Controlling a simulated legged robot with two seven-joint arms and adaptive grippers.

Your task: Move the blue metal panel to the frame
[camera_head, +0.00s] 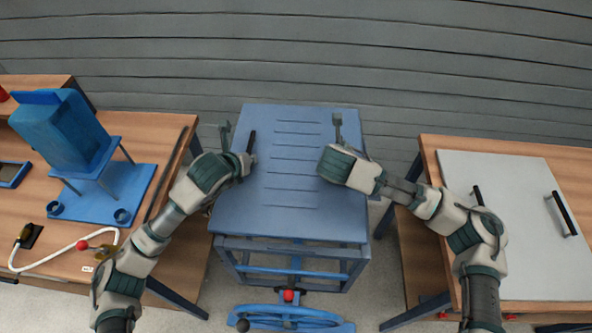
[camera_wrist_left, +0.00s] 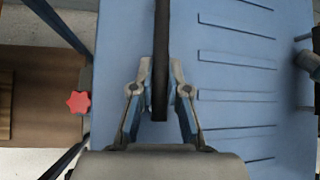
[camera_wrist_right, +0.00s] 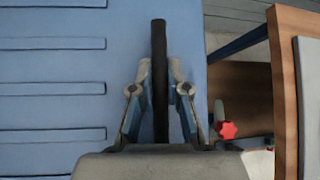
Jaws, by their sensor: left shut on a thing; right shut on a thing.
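The blue metal panel (camera_head: 285,222), with a row of slots, lies flat over the blue frame (camera_head: 292,247) in the middle of the head view. A black handle (camera_wrist_left: 161,40) stands on its left side and another (camera_wrist_right: 158,45) on its right. My left gripper (camera_wrist_left: 160,92) is shut on the left handle. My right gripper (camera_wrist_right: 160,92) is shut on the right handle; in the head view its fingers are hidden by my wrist. I cannot tell whether the panel touches the frame all round.
A wooden table at left holds a blue fixture (camera_head: 62,130) and a welding torch with a white cable (camera_head: 55,255). A right table bears a grey panel (camera_head: 535,260) with black handles. Red knobs (camera_wrist_left: 78,102) sit beside the frame. A corrugated wall closes the back.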

